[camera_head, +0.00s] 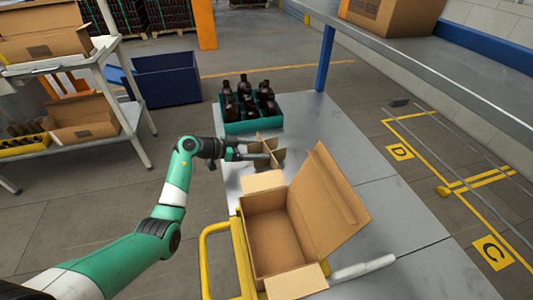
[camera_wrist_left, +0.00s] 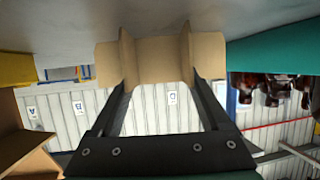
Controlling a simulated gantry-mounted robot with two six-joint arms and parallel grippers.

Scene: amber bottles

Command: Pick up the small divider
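The small divider (camera_head: 279,156) is made of crossed brown cardboard panels. It stands on the grey metal table between the bottle crate and the open box. My left gripper (camera_head: 262,155) is at the divider's left side in the head view. In the left wrist view, its two black fingers (camera_wrist_left: 160,90) are spread apart and point at the divider (camera_wrist_left: 162,60), whose panels show at and beyond the fingertips. A clear gap shows between the fingers. I cannot tell whether either finger touches the cardboard. My right gripper is not in view.
A teal crate (camera_head: 252,127) of amber bottles (camera_head: 245,87) stands behind the divider. An open cardboard box (camera_head: 272,243) with raised flaps is in front, beside a yellow rail (camera_head: 205,257). A white elongated object (camera_head: 362,268) lies to its right. The right of the table is clear.

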